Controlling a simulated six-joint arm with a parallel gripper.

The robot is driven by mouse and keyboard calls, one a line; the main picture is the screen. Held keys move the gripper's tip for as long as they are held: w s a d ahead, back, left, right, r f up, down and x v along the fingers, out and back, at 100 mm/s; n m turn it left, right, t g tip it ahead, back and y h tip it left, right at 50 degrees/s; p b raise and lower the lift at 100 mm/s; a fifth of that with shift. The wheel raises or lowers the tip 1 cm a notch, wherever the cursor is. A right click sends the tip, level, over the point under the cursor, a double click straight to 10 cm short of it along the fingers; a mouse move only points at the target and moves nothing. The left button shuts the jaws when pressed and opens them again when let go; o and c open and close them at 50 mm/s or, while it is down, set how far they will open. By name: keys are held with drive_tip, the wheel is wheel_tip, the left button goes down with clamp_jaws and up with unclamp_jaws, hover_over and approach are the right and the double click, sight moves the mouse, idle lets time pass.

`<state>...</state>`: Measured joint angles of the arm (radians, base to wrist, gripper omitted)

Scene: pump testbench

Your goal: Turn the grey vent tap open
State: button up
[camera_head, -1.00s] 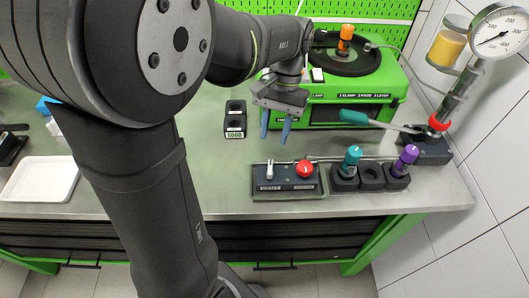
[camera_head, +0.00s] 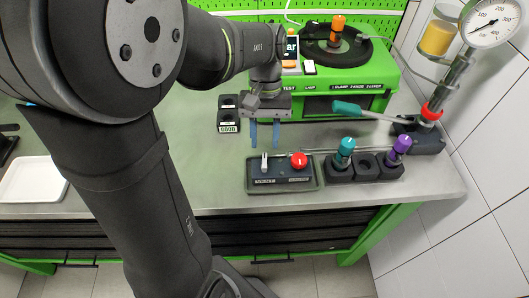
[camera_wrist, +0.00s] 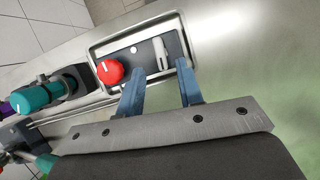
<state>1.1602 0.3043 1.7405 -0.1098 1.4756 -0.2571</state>
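The grey vent tap (camera_head: 264,163) is a small light-grey lever at the left end of a dark block marked VENT. In the wrist view the tap (camera_wrist: 160,52) lies across the block's short side, beside the red knob (camera_wrist: 110,71). My gripper (camera_head: 264,146) points down just behind the tap, its two blue fingers apart and empty. In the wrist view the fingertips (camera_wrist: 160,70) lie to either side of the tap's line, and the tap shows between and beyond them. I see no contact with the tap.
The red knob (camera_head: 299,160) sits close right of the tap on the same block, in a shallow tray (camera_head: 318,173). A teal-topped part (camera_head: 345,148) and a purple-topped part (camera_head: 400,146) stand further right. A teal-handled lever (camera_head: 350,108) reaches over behind them.

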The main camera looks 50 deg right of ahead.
sight(264, 159)
drive_tip(key=x, duration=0.5)
clamp_jaws()
